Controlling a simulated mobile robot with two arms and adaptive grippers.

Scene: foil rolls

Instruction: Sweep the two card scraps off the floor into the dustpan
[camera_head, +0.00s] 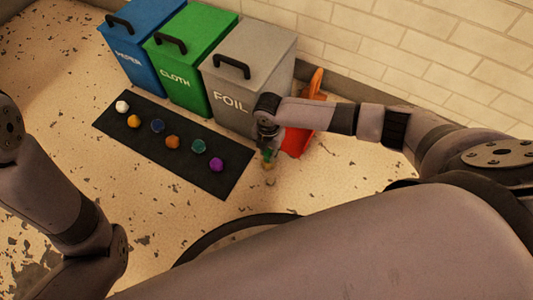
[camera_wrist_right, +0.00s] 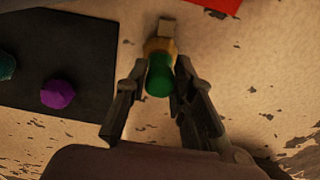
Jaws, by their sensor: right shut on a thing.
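My right gripper (camera_head: 267,150) is low over the floor in front of the grey bin. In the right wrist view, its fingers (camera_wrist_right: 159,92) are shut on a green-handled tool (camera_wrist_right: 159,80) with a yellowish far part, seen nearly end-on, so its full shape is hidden. A small pale tan square (camera_wrist_right: 166,26), perhaps a card scrap, shows just beyond the tool; I cannot tell whether they touch. A second scrap is not clearly visible. A red dustpan (camera_head: 296,144) is partly hidden behind my right arm; its edge shows in the wrist view (camera_wrist_right: 222,4). My left gripper is out of view.
Blue PAPER (camera_head: 128,55), green CLOTH (camera_head: 178,80) and grey FOIL (camera_head: 232,103) bins stand along the wall. A black mat (camera_head: 235,185) with several coloured lumps lies in front of them, left of my right gripper. The speckled floor is bare around the mat.

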